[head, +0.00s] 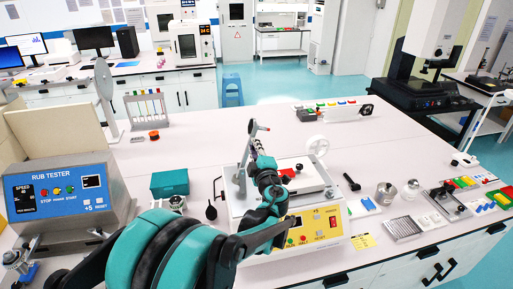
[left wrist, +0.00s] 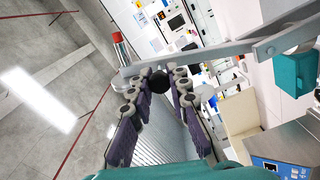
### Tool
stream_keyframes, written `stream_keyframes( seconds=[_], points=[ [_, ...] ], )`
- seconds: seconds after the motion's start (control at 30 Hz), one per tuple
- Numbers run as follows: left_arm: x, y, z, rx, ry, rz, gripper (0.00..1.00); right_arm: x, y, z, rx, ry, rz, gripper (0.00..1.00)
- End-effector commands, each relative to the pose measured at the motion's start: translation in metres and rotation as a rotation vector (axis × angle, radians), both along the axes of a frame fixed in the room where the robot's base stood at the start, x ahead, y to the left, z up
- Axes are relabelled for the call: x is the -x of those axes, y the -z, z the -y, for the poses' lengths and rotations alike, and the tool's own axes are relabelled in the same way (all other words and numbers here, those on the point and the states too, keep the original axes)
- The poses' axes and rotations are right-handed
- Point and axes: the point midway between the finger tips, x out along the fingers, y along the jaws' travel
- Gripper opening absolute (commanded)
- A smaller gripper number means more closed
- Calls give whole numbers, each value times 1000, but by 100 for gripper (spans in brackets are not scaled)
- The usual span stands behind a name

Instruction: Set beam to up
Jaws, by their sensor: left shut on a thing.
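The insertion tester (head: 318,228) is a white box with a yellow front panel, in the middle of the table in the head view. Its grey beam (head: 245,160) rises steeply from the tester, close to upright. In the left wrist view the beam (left wrist: 225,54) crosses the upper picture, with a red-tipped cylinder (left wrist: 117,42) near its end. My left gripper (head: 256,148) is at the beam's upper part. In the left wrist view its fingers (left wrist: 157,80) are shut around a black knob (left wrist: 158,84) on the beam. My right gripper is in neither view.
A blue rub tester (head: 65,195) stands at the left, with a teal box (head: 170,183) between it and the insertion tester. Metal weights (head: 386,193) and small trays lie at the right. The table's back middle is mostly clear.

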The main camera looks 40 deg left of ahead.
Motion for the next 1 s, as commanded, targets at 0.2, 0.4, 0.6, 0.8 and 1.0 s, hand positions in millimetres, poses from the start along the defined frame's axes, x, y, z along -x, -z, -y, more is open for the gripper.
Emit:
stream_keyframes(
  seconds=[0.2,0.4,0.6,0.8,1.0],
  points=[
    [0,1,0,1,0,0,0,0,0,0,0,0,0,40],
    [0,1,0,1,0,-1,27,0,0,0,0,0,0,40],
    [0,0,0,1,0,-1,27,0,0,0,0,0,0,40],
    [11,0,14,0,2,0,27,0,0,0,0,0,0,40],
    [39,1,48,0,5,0,27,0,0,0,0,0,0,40]
  ],
)
